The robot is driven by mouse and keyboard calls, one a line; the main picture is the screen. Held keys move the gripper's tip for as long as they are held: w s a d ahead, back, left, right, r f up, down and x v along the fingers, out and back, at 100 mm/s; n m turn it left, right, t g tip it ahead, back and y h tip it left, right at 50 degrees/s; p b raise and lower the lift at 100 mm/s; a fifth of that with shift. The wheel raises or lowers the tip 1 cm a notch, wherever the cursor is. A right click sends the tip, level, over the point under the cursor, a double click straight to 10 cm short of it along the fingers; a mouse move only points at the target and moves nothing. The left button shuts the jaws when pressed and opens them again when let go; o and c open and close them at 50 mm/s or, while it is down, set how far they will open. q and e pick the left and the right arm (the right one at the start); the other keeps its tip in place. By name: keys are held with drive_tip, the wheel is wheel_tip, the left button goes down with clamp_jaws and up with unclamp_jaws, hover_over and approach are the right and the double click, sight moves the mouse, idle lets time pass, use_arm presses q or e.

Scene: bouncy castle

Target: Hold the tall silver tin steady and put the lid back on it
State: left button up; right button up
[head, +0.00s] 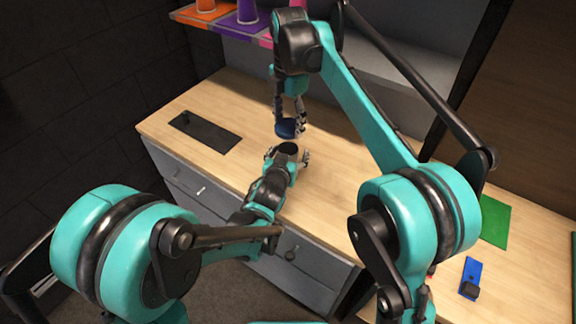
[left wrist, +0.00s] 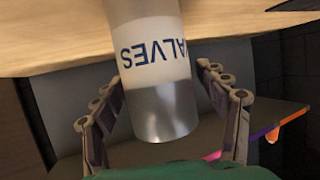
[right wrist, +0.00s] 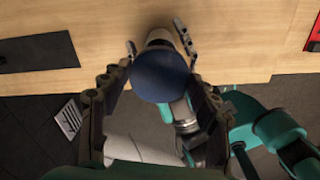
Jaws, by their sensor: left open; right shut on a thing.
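The tall silver tin (left wrist: 163,112) stands on the wooden counter, with a white label lettered in blue, upside down in the left wrist view. Its dark open top (head: 287,147) shows in the head view. My left gripper (left wrist: 163,80) is open, with a finger on either side of the tin and gaps between. My right gripper (head: 290,122) is shut on the round blue lid (head: 287,131) and holds it above the tin. In the right wrist view the lid (right wrist: 160,77) sits between the fingers and covers much of the tin.
The wooden counter (head: 220,100) is mostly clear around the tin. A dark flat mat (head: 204,132) lies at left. Orange (head: 206,8) and purple (head: 249,12) items stand on a shelf at the back. A green mat (head: 495,222) and a blue item (head: 470,275) lie at right.

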use_arm(q)
drive_tip(key=shift+x, duration=1)
clamp_jaws()
